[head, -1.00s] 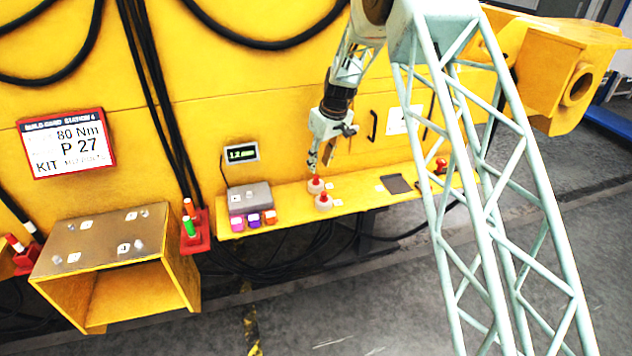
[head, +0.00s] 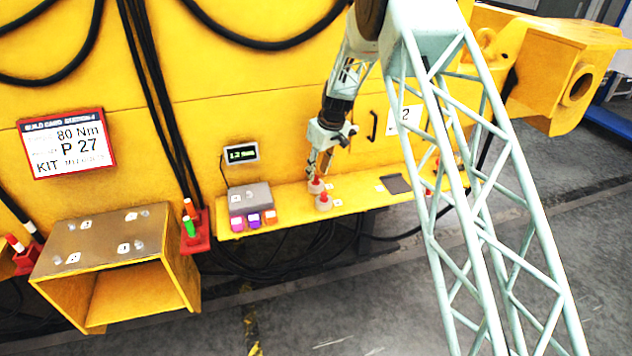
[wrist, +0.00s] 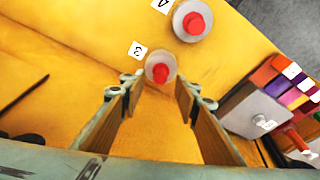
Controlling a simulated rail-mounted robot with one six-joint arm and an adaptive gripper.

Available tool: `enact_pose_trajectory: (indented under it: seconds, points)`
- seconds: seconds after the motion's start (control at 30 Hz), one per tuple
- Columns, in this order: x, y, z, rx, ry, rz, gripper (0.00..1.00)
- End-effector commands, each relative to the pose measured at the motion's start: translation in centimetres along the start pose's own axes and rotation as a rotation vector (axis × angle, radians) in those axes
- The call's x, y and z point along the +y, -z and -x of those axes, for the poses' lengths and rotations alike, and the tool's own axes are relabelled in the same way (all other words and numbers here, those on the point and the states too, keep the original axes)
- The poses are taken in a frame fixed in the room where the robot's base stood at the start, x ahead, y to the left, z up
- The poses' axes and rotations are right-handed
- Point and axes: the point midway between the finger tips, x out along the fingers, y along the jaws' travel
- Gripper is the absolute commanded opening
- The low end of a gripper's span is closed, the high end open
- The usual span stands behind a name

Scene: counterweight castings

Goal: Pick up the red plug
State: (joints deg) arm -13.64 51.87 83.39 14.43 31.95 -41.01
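Two red plugs sit in pale round bases on the yellow ledge (head: 350,204). The rear red plug (head: 316,182) is by the tag 3 and also shows in the wrist view (wrist: 160,73). The other red plug (head: 323,199) stands in front of it, by the tag 4, and also shows in the wrist view (wrist: 194,23). My gripper (head: 318,174) points down at the rear plug. In the wrist view its fingers (wrist: 159,86) are spread, with the tag 3 plug showing between their tips. I cannot tell whether the tips reach down beside it.
A grey box (head: 250,194) with purple and orange blocks stands left of the plugs. A dark plate (head: 395,184) lies to their right. The yellow wall (head: 260,110) rises close behind, with a small display (head: 241,153).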

Motion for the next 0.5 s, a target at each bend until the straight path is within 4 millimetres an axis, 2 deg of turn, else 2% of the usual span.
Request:
enact_pose_trajectory:
  seconds: [0.23, 0.5]
  points:
    - [-0.1, -0.1, -2.1, -0.001, 0.001, 0.000, 0.29]
    - [-0.1, -0.1, -2.5, -0.001, 0.000, 0.000, 0.29]
